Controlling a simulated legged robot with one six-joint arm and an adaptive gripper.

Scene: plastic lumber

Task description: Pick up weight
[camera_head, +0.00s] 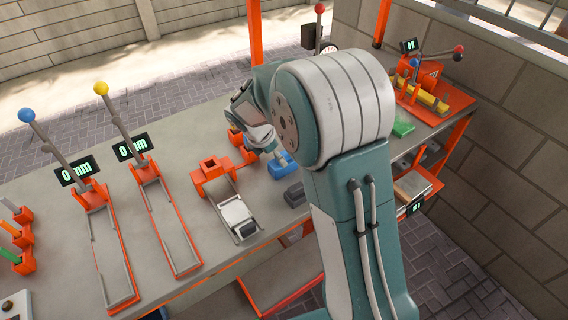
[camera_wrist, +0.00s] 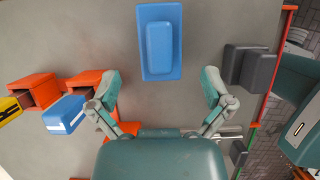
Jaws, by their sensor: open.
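In the wrist view a blue block (camera_wrist: 160,45) with a wider flat base lies on the grey bench, ahead of my gripper (camera_wrist: 160,82) and roughly centred between its fingers. My gripper is open and empty. The blue block also shows in the head view (camera_head: 283,166), partly hidden by my arm. A dark grey block (camera_wrist: 252,67) of similar stepped shape lies to the right, outside the right finger; it shows in the head view (camera_head: 294,194) too. I cannot tell for certain which block is the weight.
Orange holders (camera_wrist: 35,90) stand left of my gripper, with a blue block (camera_wrist: 66,115) and a yellow block (camera_wrist: 10,108) at them. An orange device with a white plate (camera_head: 236,213) and two lever gauges (camera_head: 160,195) are on the bench. The bench edge lies near the dark block.

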